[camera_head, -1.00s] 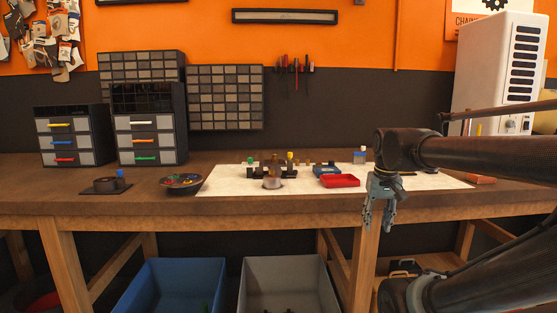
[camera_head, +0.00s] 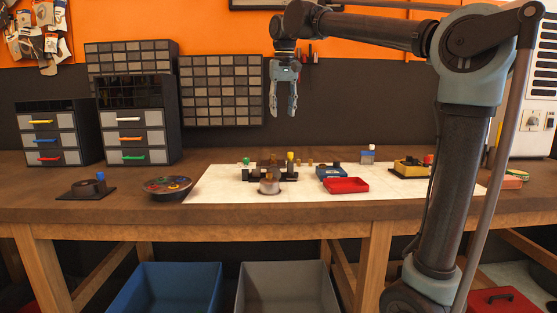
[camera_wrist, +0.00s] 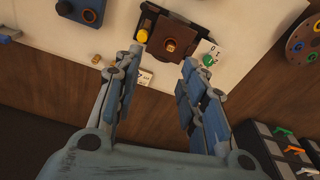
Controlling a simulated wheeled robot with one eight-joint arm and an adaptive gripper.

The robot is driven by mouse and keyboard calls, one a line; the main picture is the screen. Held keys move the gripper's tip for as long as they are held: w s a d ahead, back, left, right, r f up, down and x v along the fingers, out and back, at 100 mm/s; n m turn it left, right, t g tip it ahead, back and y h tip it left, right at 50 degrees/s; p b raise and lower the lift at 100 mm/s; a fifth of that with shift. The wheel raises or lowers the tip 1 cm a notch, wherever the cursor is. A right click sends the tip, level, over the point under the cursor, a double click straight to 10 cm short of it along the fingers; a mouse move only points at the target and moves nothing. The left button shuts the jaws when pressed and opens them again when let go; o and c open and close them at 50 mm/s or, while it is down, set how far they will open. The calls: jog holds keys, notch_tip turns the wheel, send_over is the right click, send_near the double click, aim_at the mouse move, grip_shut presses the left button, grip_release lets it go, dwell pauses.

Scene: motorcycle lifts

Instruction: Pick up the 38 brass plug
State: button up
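I cannot read a 38 on any piece. Small brass-coloured pieces (camera_head: 309,162) stand at the back of the white mat (camera_head: 220,183); one small brass piece (camera_wrist: 97,59) shows in the wrist view. Another brass-coloured piece (camera_wrist: 170,46) sits in a dark round seat on the black fixture (camera_wrist: 152,20), beside a yellow-topped piece (camera_wrist: 142,36) and a green one (camera_wrist: 208,60). My gripper (camera_head: 283,110) is open and empty, pointing down, high above the bench behind the mat. In the wrist view its fingers (camera_wrist: 162,62) are spread wide, with small pieces and a white label visible between and beyond them.
A round dish (camera_head: 167,187) and a black stand (camera_head: 86,190) lie left. Drawer cabinets (camera_head: 141,135) rise behind. Bins (camera_head: 165,290) stand below.

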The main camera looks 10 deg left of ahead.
jog(key=a+r, duration=0.1)
jog(key=a, duration=0.2)
send_over(273, 159)
jog(key=f, duration=1)
jog(key=shift+w+f, duration=0.25)
jog(key=shift+f, duration=0.1)
jog(key=shift+w+f, duration=0.15)
jog(key=shift+f, duration=3)
grip_shut()
jog(key=shift+a, duration=0.1)
